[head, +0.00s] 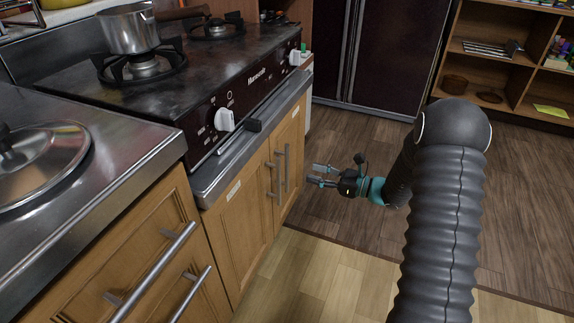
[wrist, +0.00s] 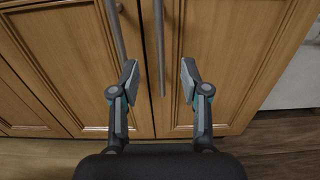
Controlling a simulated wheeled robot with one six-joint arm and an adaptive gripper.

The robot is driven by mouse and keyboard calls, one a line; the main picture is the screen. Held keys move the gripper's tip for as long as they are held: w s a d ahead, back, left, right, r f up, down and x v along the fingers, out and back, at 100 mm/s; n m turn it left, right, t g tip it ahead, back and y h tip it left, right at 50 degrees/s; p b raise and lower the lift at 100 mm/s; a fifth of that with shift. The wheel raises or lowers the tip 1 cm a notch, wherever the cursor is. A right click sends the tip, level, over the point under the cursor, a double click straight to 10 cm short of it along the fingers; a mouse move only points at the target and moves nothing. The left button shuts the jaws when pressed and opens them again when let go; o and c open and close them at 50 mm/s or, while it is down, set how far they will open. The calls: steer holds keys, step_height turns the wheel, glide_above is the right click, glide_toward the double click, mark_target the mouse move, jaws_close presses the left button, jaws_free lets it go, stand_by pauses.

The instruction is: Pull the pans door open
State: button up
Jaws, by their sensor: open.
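Two wooden cabinet doors stand shut under the stove, the left door (head: 238,225) and the right door (head: 292,140). Each bears a small white label that I cannot read, so I cannot tell which is the pans door. Their upright metal bar handles are close together, the left handle (head: 278,180) and the right handle (head: 287,166). My gripper (head: 318,176) is open and empty, pointed at the doors and a little short of the handles. In the wrist view, the right handle (wrist: 160,45) lies between the open fingertips (wrist: 159,78), and the left handle (wrist: 118,35) lies outside them.
A stove (head: 205,85) with a steel pot (head: 130,30) is above the doors. Drawers with bar handles (head: 160,262) stick out at the near left. A dark fridge (head: 375,50) and open shelves (head: 500,75) stand at the back. The floor (head: 330,225) before the doors is clear.

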mark_target(288, 165)
steer(key=x, duration=1)
steer(key=shift+p, duration=0.3)
jaws_close()
